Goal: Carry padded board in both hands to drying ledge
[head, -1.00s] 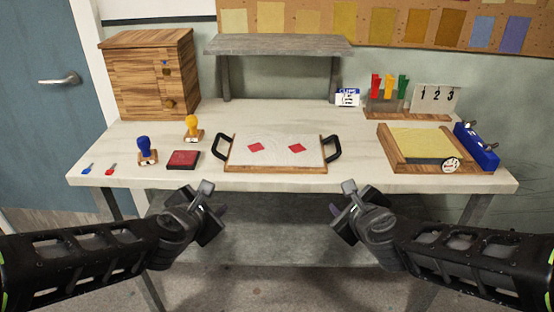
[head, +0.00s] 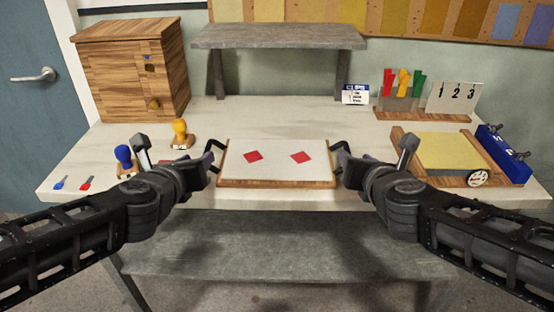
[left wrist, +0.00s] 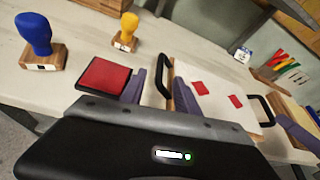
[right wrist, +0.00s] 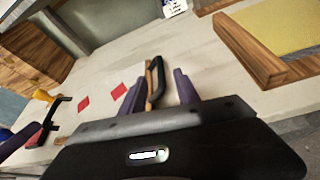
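The padded board (head: 277,160) lies flat at the table's front edge. It has a white top, two red diamonds, a wooden rim and a black handle at each end. My left gripper (head: 212,165) is at its left handle; in the left wrist view the purple fingers stand open either side of that handle (left wrist: 161,72). My right gripper (head: 343,165) is at its right handle; in the right wrist view its fingers are apart with the handle (right wrist: 158,78) between them. The drying ledge appears to be the raised grey shelf (head: 280,37) at the back.
A red pad (left wrist: 104,75) lies close to my left fingers. Blue (head: 124,158) and yellow (head: 180,134) stamps stand left. A wooden tray with a yellow pad (head: 450,150) sits close to my right gripper. A small sign (head: 356,94) stands by the shelf's right leg. Table behind the board is clear.

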